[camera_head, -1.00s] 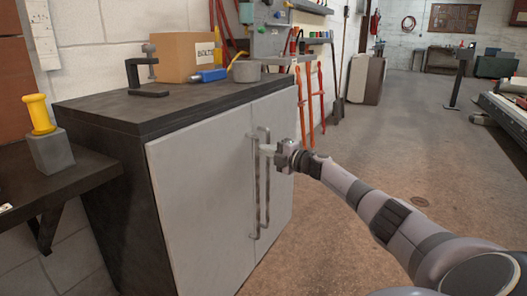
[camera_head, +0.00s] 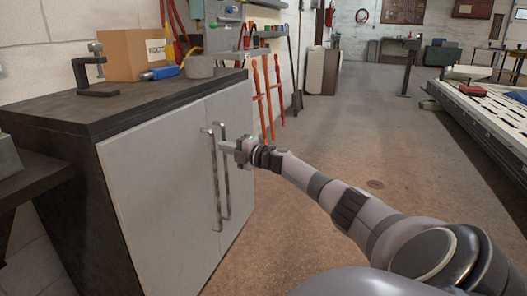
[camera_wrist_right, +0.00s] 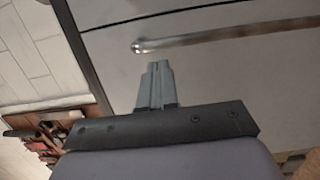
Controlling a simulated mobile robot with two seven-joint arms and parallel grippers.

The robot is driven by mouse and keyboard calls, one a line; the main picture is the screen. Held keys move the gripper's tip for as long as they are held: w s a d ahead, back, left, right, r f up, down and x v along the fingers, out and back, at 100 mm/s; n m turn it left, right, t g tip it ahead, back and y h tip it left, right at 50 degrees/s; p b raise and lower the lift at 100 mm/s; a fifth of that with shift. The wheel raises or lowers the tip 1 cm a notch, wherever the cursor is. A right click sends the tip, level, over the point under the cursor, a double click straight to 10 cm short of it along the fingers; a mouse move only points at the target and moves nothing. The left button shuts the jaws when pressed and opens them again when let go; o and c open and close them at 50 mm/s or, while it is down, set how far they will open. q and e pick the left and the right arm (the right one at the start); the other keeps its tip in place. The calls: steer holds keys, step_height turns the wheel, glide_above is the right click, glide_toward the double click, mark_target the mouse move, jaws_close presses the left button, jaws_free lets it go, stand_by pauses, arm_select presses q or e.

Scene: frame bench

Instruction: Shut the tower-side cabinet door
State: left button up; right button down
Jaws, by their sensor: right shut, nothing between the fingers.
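A dark cabinet (camera_head: 70,190) with two pale grey doors stands at left in the head view. The left door (camera_head: 150,200) and the right door (camera_head: 237,180) look closed or nearly so; I cannot tell whether both are flush. Two upright bar handles (camera_head: 216,190) sit side by side at the seam. My right gripper (camera_head: 226,147) is shut and empty, near the handles' upper ends. In the right wrist view its closed fingers (camera_wrist_right: 157,72) point at a pale door face, beside the end of a handle bar (camera_wrist_right: 225,34). Contact is unclear. My left gripper is out of view.
On the cabinet top stand a black clamp (camera_head: 90,72), a cardboard box (camera_head: 135,53), a blue tool (camera_head: 160,73) and a grey pot (camera_head: 199,66). A side shelf (camera_head: 35,180) adjoins at left. A workbench (camera_head: 480,110) stands at right; the floor between is open.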

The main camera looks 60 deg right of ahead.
arm_select(q)
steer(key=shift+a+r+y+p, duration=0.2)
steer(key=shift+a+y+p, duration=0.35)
steer(key=shift+p, duration=0.6)
arm_select(e)
steer(key=s+d, duration=0.4)
steer(key=s, duration=0.5)
steer(key=shift+s+d, duration=0.15)
steer(key=shift+s, duration=0.15)
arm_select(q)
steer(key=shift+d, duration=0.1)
